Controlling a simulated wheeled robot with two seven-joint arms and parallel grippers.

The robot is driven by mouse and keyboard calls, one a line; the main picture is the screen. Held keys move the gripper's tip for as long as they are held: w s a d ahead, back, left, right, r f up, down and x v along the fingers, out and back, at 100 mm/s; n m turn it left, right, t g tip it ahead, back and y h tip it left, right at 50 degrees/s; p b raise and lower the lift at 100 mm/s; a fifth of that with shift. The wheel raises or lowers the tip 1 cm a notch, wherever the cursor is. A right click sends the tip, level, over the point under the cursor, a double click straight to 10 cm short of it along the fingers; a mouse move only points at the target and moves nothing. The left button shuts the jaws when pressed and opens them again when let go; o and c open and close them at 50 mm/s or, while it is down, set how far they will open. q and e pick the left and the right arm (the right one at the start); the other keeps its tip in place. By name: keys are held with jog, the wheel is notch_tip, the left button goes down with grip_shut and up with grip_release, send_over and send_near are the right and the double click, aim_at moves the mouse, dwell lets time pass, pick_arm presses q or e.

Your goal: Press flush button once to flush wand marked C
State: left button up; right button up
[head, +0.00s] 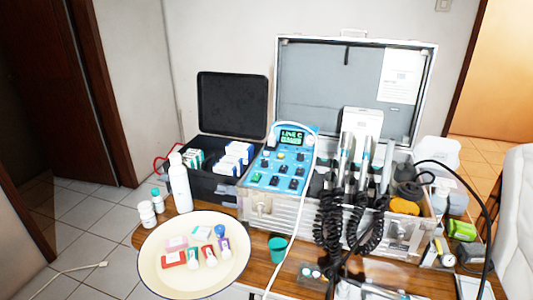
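The dental unit's blue control panel (281,172) stands tilted up in the open case, left of the wands. Its small display (291,137) is lit green and reads "LINE C", with a second line too small to read. Several dark square buttons sit below it, with a few lighter ones near the top of the group. I cannot read which one is the flush button. Several silver wands (343,158) stand upright in holders right of the panel, with black coiled hoses hanging in front. Their letters are not legible. Neither of my grippers is in view.
A cream basin (163,272) with small bottles and packs sits front left. A white bottle (180,187) stands behind it. A white tube (304,190) passes along the panel's right side. A green cup (277,250) and a black box (231,108) of cartons stand close by.

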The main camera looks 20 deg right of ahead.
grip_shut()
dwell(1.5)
